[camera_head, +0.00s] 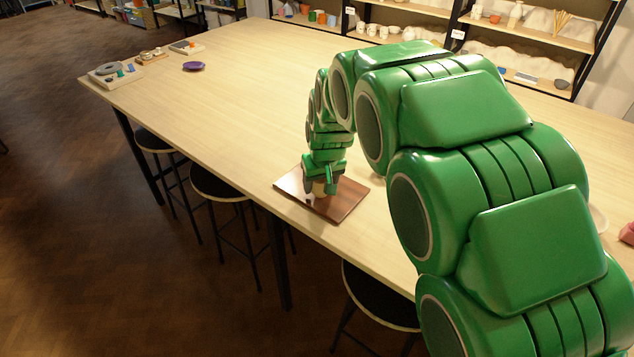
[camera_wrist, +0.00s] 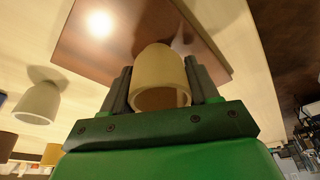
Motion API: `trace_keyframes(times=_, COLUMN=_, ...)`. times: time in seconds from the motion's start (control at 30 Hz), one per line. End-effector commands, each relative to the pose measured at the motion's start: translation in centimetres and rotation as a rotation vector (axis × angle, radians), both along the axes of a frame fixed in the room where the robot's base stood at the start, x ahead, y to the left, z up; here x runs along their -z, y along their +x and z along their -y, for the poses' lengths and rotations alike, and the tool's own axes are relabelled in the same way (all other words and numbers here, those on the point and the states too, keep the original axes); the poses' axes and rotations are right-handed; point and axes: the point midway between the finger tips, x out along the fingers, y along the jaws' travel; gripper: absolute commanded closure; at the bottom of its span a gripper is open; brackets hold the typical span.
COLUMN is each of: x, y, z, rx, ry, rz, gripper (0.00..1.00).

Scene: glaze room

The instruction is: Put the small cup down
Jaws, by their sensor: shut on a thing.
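The small cup is pale yellow; it shows large in the wrist view (camera_wrist: 160,65) and small in the head view (camera_head: 319,190). My gripper (camera_head: 322,185) is shut on it, with a dark finger on either side. The cup's open end faces my gripper and its closed end faces a brown board. This board (camera_head: 346,205) lies on the long table near its front edge, and also fills the top of the wrist view (camera_wrist: 90,45). The cup is over or on the board; I cannot tell whether it touches. My fingers hide its sides.
On the table (camera_head: 240,110), a purple dish (camera_head: 194,66) lies far left. Table space left of the board is clear. Stools (camera_head: 222,183) stand along the front edge.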

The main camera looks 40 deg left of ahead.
Motion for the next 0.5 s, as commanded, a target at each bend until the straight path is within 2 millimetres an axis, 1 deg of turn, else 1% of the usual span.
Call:
trace_keyframes(times=0.13, x=0.06, y=-0.09, z=-1.08, rx=-0.001, ry=-0.001, rz=-0.002, gripper=0.76)
trace_keyframes(times=0.23, x=0.59, y=-0.09, z=-0.99, rx=0.000, ry=-0.001, rz=-0.002, gripper=0.76)
trace_keyframes(times=0.5, x=0.67, y=-0.05, z=-0.99, rx=0.000, ry=-0.001, rz=-0.001, gripper=0.76)
